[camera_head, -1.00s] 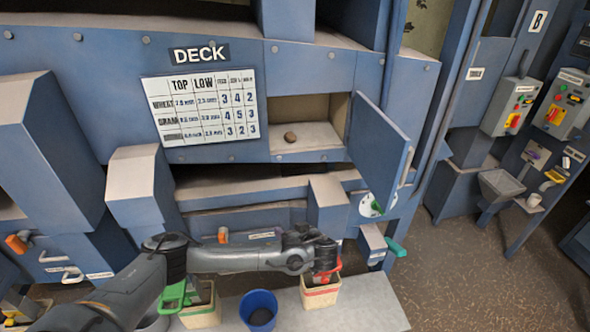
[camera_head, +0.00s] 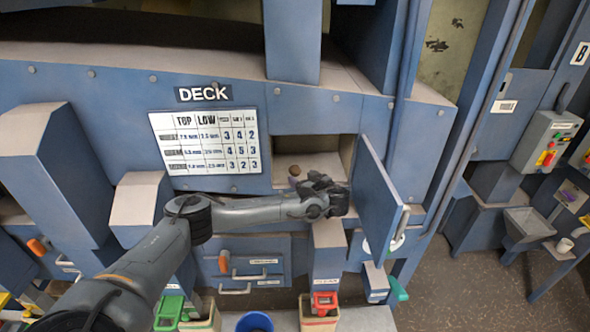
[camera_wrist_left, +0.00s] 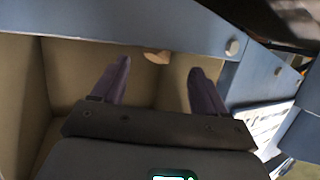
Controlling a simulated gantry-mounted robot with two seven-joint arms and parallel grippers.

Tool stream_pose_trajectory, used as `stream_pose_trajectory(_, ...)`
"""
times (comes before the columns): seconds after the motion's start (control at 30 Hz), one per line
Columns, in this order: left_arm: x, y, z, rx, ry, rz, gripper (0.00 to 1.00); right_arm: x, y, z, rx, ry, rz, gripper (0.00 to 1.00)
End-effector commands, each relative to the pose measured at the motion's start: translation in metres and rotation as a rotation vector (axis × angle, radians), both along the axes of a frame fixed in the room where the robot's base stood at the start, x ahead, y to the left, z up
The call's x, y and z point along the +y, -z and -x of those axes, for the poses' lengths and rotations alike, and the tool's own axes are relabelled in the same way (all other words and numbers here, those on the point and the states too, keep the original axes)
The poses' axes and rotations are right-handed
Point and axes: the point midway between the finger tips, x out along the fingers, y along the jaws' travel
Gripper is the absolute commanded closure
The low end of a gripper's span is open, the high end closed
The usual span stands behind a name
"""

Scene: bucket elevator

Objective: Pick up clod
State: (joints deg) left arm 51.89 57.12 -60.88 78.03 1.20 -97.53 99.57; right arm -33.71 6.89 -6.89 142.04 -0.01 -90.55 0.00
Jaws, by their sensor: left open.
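The clod (camera_head: 294,170) is a small brown lump inside the open compartment under the DECK sign. It also shows in the left wrist view (camera_wrist_left: 157,56), partly cut off by the blue frame edge, between and beyond the two fingers. My left gripper (camera_head: 320,180) is at the compartment's opening, just right of the clod in the head view. In the left wrist view my left gripper (camera_wrist_left: 160,70) is open with nothing between its fingers. My right gripper is not in view.
The blue hinged door (camera_head: 382,190) stands open just right of the gripper. The compartment's pale floor (camera_head: 322,162) is otherwise bare. Below are a blue bucket (camera_head: 254,322) and a pale bin (camera_head: 318,318) with a red handle. A white chart (camera_head: 205,142) hangs left of the opening.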

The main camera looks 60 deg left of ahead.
Motion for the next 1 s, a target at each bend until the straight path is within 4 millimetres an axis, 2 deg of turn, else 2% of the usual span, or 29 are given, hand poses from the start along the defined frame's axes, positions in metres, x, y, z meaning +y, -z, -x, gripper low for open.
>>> stream_pose_trajectory(0.13, 0.009, -0.003, -0.002, 0.002, 0.000, 0.000, 0.27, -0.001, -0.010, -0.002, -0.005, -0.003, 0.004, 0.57)
stream_pose_trajectory(0.3, 0.031, -0.005, -0.006, 0.003, -0.002, 0.000, 0.27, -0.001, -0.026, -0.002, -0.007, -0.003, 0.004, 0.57)
stream_pose_trajectory(0.5, 0.049, 0.004, -0.009, 0.001, 0.000, 0.000, 0.27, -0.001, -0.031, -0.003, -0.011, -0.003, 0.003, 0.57)
stream_pose_trajectory(0.8, 0.052, 0.007, -0.009, 0.000, 0.002, 0.000, 0.27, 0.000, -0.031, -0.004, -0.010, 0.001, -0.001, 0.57)
stream_pose_trajectory(1.0, 0.052, 0.007, -0.009, 0.001, 0.001, 0.000, 0.57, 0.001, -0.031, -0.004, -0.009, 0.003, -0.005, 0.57)
